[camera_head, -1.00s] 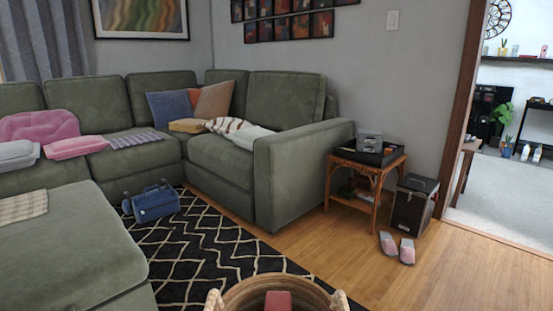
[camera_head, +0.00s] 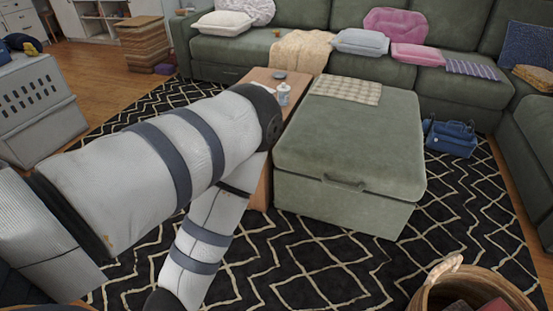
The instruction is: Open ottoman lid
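The green ottoman (camera_head: 318,200) stands on the patterned rug, right of my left arm. Its lid (camera_head: 355,135) is closed, with a thin seam below it and a handle tab (camera_head: 343,184) on the front side. A folded checkered cloth (camera_head: 345,91) lies on the far part of the lid. My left arm comes in from the left and bends down in front of the coffee table. Its gripper is not visible. My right arm and gripper are out of view.
A wooden coffee table (camera_head: 262,180) stands close to the ottoman's left side, partly hidden by my arm. A wicker basket (camera_head: 425,295) is at the lower right. A grey crate (camera_head: 38,105) is at the left. Bare rug (camera_head: 330,265) lies before the ottoman.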

